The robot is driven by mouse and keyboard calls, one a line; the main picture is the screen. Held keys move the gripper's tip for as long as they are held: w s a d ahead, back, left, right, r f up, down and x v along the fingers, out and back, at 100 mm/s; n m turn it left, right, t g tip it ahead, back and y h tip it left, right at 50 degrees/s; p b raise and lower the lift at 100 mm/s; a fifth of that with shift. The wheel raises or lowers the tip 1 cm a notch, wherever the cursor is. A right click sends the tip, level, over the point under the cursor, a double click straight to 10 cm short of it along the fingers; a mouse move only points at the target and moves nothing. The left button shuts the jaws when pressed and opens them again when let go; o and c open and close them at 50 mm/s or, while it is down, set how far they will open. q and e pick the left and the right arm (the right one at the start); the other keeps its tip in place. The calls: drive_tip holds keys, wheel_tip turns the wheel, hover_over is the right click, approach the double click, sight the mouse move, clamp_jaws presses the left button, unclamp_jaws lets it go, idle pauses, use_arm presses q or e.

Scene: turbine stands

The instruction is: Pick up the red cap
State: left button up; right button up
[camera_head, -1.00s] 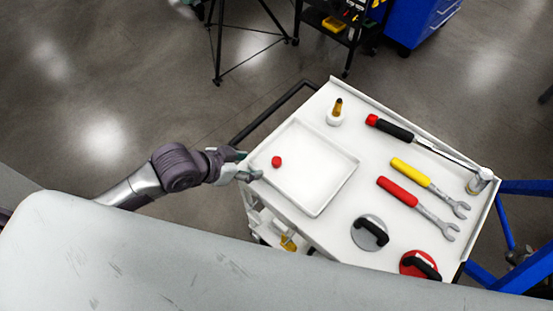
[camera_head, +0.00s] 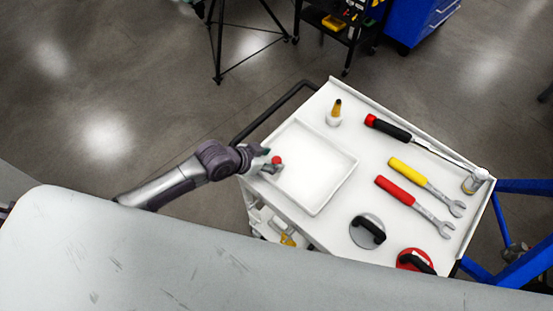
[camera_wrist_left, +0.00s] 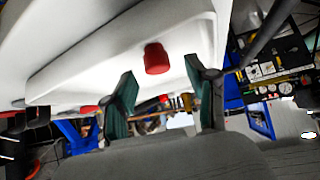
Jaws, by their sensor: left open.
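The red cap (camera_head: 277,160) sits in the left part of the shallow white tray (camera_head: 318,207) on the cart top. My left gripper (camera_head: 268,162) reaches in over the tray's left edge, right at the cap. In the left wrist view the red cap (camera_wrist_left: 156,58) shows between and beyond the two green-padded fingers of my left gripper (camera_wrist_left: 160,90). The fingers are spread apart, with a gap on each side of the cap and nothing held. My right gripper is not in view.
On the white cart top (camera_head: 345,240) are a small bottle (camera_head: 334,114), a torque wrench (camera_head: 390,128), a yellow-handled wrench (camera_head: 410,171), a red-handled wrench (camera_head: 397,190) and two suction lifters (camera_head: 368,230). A grey surface (camera_head: 200,255) fills the foreground.

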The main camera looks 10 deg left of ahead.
sight(277, 160)
use_arm(q)
drive_tip(key=shift+x, duration=1.15)
drive_tip(key=shift+w+d+f, duration=0.15)
drive_tip(key=shift+d+f, duration=0.1)
drive_tip(key=shift+c, duration=0.3)
drive_tip(key=c, duration=0.8)
drive_tip(key=shift+c, duration=0.3)
